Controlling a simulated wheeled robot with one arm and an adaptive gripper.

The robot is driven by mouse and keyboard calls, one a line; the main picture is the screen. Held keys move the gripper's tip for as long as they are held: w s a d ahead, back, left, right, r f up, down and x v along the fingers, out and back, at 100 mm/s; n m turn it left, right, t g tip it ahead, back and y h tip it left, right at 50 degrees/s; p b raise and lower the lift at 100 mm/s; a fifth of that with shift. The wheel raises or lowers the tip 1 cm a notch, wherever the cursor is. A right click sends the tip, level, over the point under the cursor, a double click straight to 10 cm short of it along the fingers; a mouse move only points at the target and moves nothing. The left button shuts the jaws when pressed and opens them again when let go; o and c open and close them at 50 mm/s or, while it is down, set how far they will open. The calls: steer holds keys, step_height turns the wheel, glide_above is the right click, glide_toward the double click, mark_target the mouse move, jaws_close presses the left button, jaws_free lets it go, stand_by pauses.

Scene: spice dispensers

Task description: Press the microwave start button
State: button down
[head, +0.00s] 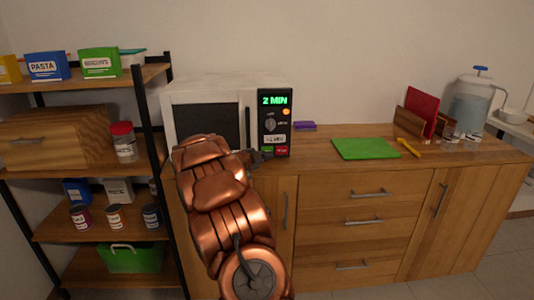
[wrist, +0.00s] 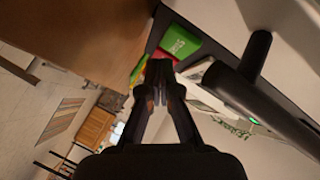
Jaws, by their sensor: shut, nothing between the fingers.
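The white microwave (head: 205,93) stands on the left end of the wooden counter. Its black control panel (head: 271,122) has a lit green "2 MIN" display, a dial and buttons. A red button (head: 281,150) is at the panel's lower right. In the wrist view, the green button (wrist: 180,42) with pale lettering lies just beyond my fingertips, with a red area (wrist: 160,55) beside it. My gripper (wrist: 158,70) is shut and empty, its tips close to the lower panel. In the head view my gripper (head: 262,156) partly covers the panel's lower left. I cannot tell whether it touches a button.
The dark microwave handle (wrist: 262,95) runs close beside my gripper. A shelf rack (head: 152,115) with boxes and jars stands at the left. A green board (head: 366,148) and a yellow utensil (head: 408,147) lie on the counter to the right.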

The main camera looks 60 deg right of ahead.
steer(key=shift+s+a+f+b, duration=0.2)
steer(key=shift+s+a+b, duration=0.4)
steer(key=shift+a, duration=0.15)
steer(key=shift+s+a+r+b, duration=0.15)
steer(key=shift+s+a+b, duration=0.45)
steer(key=shift+s+a, duration=0.4)
steer(key=shift+w+a, duration=0.1)
steer(key=shift+w, duration=0.1)
